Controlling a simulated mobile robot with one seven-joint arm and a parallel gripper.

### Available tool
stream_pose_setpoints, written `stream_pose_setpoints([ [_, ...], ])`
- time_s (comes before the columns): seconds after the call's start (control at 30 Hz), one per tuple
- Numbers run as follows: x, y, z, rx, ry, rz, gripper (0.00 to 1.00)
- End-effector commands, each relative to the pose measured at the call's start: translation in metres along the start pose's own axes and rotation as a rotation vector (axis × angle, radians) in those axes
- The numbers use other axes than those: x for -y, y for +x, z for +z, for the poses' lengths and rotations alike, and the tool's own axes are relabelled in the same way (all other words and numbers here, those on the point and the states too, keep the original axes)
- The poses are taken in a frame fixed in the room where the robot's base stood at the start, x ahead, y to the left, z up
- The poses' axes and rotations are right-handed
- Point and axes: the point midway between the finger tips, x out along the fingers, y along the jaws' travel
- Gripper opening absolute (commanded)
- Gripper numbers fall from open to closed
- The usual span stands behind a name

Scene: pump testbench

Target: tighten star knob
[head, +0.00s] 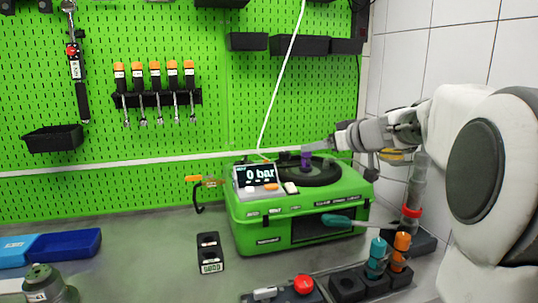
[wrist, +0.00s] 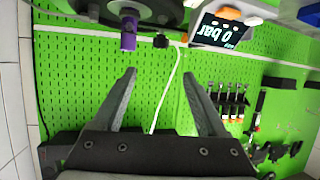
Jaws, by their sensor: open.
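The green pump testbench (head: 300,222) stands on the bench with a round black disc on top. A purple cylinder (head: 305,158) stands up from the disc; it also shows in the wrist view (wrist: 129,30). A small dark knob (wrist: 160,41), possibly the star knob, shows beside the purple cylinder in the wrist view; I cannot make out its shape clearly. My gripper (wrist: 160,75) is open, with nothing between its fingers. The dark knob lies beyond the gap between the fingertips. In the head view my gripper (head: 318,145) is above the disc, close to the purple cylinder.
The display (head: 256,175) reads 0 bar. A white hose (head: 281,75) runs up in front of the green pegboard (head: 200,40). Orange and teal tools (head: 401,248) stand in black holders at front right. A red button (head: 303,284) is at the front. A tiled wall is at right.

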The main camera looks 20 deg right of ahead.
Motion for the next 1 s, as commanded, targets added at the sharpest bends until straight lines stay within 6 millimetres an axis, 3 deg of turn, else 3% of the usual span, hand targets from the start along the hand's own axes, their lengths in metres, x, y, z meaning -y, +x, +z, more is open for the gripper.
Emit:
stream_pose_setpoints([
  [0.17,0.0,0.013,0.0,-0.001,0.002,-0.006,0.75],
  [1.0,0.001,0.153,-0.001,0.0,0.002,-0.003,0.75],
])
